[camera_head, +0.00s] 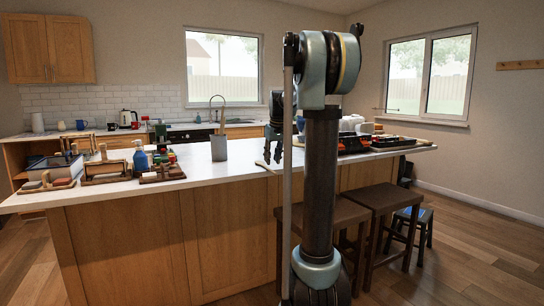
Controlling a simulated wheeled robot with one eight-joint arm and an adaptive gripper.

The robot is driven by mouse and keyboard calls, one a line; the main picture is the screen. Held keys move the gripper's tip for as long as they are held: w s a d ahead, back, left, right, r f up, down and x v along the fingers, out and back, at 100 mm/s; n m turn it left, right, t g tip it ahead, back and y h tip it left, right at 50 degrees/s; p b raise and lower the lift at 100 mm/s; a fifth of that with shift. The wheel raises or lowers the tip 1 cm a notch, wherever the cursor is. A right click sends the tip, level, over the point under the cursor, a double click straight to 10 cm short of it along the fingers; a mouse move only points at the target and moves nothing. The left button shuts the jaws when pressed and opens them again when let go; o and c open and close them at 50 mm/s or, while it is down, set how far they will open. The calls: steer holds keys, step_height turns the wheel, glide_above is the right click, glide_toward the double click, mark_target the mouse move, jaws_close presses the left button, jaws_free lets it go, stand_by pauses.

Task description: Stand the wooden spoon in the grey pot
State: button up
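The grey pot (219,149) stands upright on the white island counter, left of my gripper. My own arm and column hide part of the gripper's right side.
A blue bottle (140,158) and several wooden trays and racks of tools crowd the counter's left end. Dark trays (394,141) fill the right end. Stools (385,199) stand below the counter. The counter around the pot is clear.

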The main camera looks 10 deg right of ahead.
steer(key=shift+f, duration=2.8)
jaws_close()
steer(key=v, duration=2)
steer(key=shift+w+r, duration=0.3)
steer(key=shift+r, duration=0.1)
stand_by(0.4)
stand_by(0.6)
